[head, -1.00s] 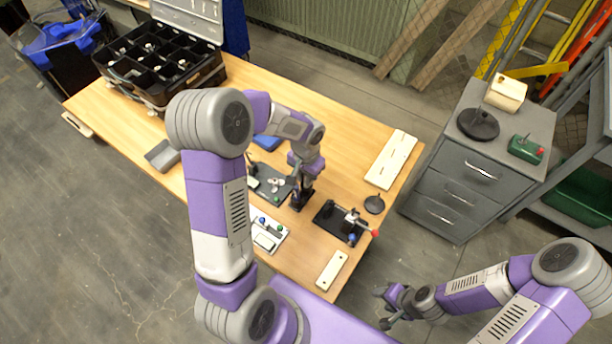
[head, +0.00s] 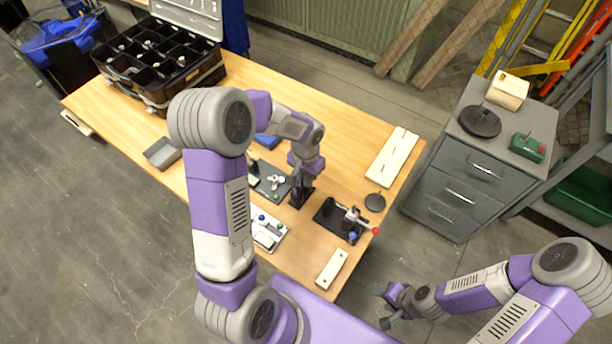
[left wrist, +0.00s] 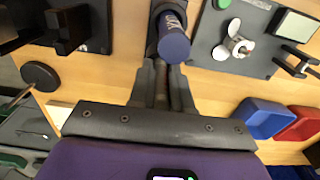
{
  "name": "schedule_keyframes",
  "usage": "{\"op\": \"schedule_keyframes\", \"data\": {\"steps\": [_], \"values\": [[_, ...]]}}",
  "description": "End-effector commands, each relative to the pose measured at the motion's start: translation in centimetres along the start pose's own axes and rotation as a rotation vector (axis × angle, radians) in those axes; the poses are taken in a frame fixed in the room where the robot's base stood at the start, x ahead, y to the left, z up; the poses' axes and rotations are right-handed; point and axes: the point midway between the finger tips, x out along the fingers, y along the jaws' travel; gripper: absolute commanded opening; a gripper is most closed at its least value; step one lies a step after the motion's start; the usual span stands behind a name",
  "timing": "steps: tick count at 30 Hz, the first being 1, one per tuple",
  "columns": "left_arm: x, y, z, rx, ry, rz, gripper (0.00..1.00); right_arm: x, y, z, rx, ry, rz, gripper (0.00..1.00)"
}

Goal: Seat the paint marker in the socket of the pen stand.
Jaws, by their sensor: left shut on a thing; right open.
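The paint marker (left wrist: 174,44) shows in the left wrist view as a dark purple-blue cylinder, its rounded end toward the camera. My left gripper (left wrist: 168,82) is shut on it. In the head view my left gripper (head: 302,183) is over the small black base of the pen stand (head: 300,202) on the table. The marker's lower end and the socket are hidden, so I cannot tell whether the marker is in the socket. My right gripper (head: 388,305) is open and empty, off the table's front right.
A grey plate with a wing nut (head: 276,180) lies left of the stand. A black fixture with a red-tipped lever (head: 340,222) stands to its right. A white panel (head: 268,228) is in front. A black round disc (head: 375,202) and cream boards (head: 391,158) lie further right.

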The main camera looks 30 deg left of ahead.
Motion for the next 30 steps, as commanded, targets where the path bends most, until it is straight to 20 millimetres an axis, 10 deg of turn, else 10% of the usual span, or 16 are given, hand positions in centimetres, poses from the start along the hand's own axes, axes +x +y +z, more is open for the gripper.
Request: {"op": "schedule_keyframes", "data": {"steps": [3,4,9,19,30], "values": [[0.0,0.0,0.0,0.000,0.000,0.000,0.00,0.0,0.0,0.0,0.000,0.000,0.000,0.51],[0.0,0.0,0.0,0.000,0.000,0.000,0.23,0.0,0.0,0.0,0.000,0.000,0.000,0.51],[-0.1,0.0,0.0,0.000,0.001,0.000,0.48,0.0,0.0,0.0,0.000,0.000,0.000,0.51],[-0.5,0.0,-0.1,0.000,0.002,0.000,0.48,-0.2,-0.1,0.0,0.000,0.000,0.000,0.51],[-6.3,0.0,-0.1,0.000,0.003,0.000,0.48,-1.7,-0.6,0.1,0.000,0.000,0.000,0.51]]}}
